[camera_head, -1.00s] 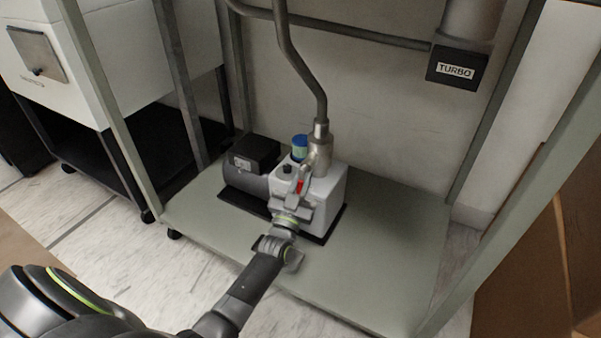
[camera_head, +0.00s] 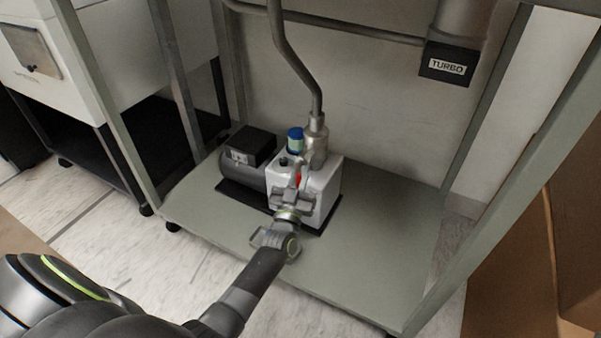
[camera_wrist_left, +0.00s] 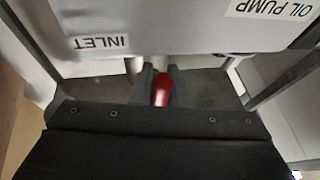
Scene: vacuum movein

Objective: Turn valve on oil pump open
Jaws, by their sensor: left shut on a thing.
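The oil pump (camera_head: 325,183) is a light grey box with a dark motor (camera_head: 240,160) on its left, standing on the rack's low shelf. Its red valve handle (camera_head: 299,177) shows at the front of the box, partly covered by my left gripper (camera_head: 297,184). In the left wrist view the red handle (camera_wrist_left: 162,90) lies between my two grey fingers, which are shut on it. The pump's pale face (camera_wrist_left: 180,25) there carries INLET and OIL PUMP labels, seen upside down. My right gripper is in neither view.
A metal pipe (camera_head: 302,75) rises from the pump's top, beside a blue cap (camera_head: 295,134). Rack posts (camera_head: 128,110) stand to the left and right. The green-grey shelf (camera_head: 390,240) is clear right of the pump.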

